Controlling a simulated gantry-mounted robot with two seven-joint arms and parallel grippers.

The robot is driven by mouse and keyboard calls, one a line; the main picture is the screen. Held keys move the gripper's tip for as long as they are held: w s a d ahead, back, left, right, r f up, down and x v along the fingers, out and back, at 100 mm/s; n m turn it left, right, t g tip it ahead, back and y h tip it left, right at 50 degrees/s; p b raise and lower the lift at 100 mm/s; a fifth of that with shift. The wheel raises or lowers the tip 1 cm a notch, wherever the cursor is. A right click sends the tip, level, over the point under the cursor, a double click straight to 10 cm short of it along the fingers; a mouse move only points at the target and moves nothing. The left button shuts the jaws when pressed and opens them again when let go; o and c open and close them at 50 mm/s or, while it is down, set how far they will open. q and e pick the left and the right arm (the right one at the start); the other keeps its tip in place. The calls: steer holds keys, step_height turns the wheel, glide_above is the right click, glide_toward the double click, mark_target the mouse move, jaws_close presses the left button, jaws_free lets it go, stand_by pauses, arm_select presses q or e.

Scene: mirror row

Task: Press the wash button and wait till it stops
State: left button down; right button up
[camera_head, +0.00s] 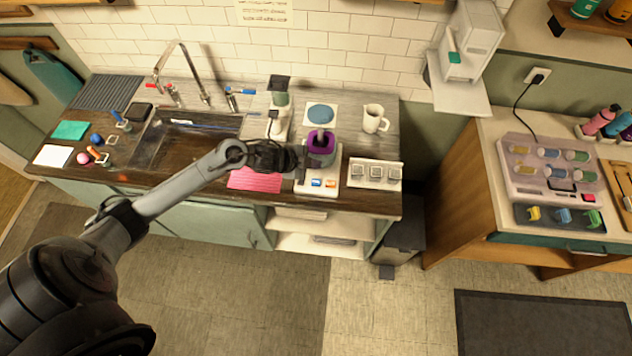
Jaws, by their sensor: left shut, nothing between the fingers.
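A white countertop device (313,188) stands at the counter's front edge, with a purple-rimmed cup or bowl (321,140) at its back. Its front panel carries a blue button (316,182) and an orange button (331,183). I cannot read which one is the wash button. My left arm reaches in from the lower left, and my left gripper (300,168) is shut and empty, just above and left of the blue button. The gripper hides part of the device's left side; I cannot tell whether it touches it. My right gripper is out of view.
A pink cloth (254,180) lies left of the device. A white tray with several square pieces (376,172) lies right of it. A white mug (374,119) and a blue disc (321,113) stand behind. The sink (176,148) is at left.

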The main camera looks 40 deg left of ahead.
arm_select(q)
steer(key=b, duration=0.5)
glide_above(314, 183)
step_height(314, 183, down, 6)
steer(key=shift+r, duration=0.25)
steer(key=shift+f+b, duration=0.55)
steer(key=shift+f, duration=0.5)
stand_by(0.4)
steer(key=shift+f, duration=0.15)
steer(key=shift+f, duration=0.25)
stand_by(0.4)
